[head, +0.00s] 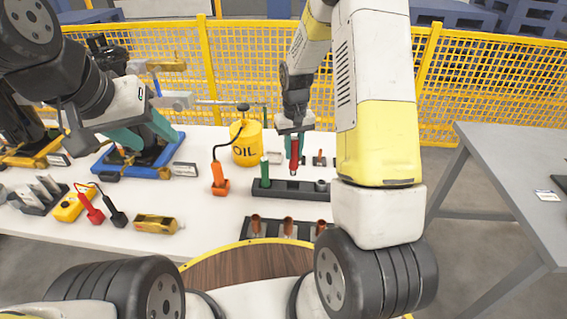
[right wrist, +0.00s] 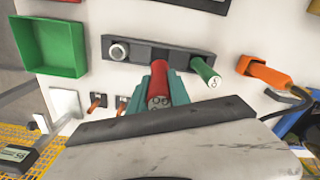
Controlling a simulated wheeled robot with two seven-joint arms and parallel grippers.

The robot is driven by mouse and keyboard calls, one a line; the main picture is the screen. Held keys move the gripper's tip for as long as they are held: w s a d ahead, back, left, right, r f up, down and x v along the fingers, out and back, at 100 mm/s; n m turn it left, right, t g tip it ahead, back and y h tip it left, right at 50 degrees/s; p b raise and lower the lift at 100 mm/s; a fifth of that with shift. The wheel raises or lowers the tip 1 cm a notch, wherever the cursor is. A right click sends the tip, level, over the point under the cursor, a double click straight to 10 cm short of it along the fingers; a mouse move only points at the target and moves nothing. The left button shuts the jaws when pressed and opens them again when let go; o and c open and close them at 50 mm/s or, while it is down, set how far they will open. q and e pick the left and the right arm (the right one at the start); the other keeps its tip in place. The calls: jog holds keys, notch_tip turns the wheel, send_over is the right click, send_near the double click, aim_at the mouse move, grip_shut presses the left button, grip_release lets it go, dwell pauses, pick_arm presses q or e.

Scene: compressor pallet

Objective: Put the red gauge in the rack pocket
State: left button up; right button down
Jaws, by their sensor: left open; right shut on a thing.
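The red gauge (head: 294,157) is a slim red cylinder held upright in my right gripper (head: 292,142). The right wrist view shows the gauge (right wrist: 158,92) between the teal fingers (right wrist: 158,86), shut on it. The dark rack (head: 290,190) lies below, with a green cylinder (head: 265,172) standing at its left end and a round silver piece (head: 321,185) at its right. In the right wrist view the gauge's far end overlaps the rack (right wrist: 140,57) between those two; the pocket is hidden. My left gripper (head: 142,134) is open and empty over the left of the table.
A yellow oil can (head: 246,142) and an orange tool (head: 220,180) stand left of the rack. A tray with several copper pieces (head: 287,227) lies nearer me. A green bin (right wrist: 48,48) shows in the right wrist view. A yellow mesh fence (head: 255,70) runs behind the table.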

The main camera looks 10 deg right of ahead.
aim_at(293, 171)
notch_tip(293, 171, down, 8)
jog(key=shift+f, duration=0.25)
jog(key=c, duration=1.2)
grip_release()
jog(key=shift+f, duration=0.15)
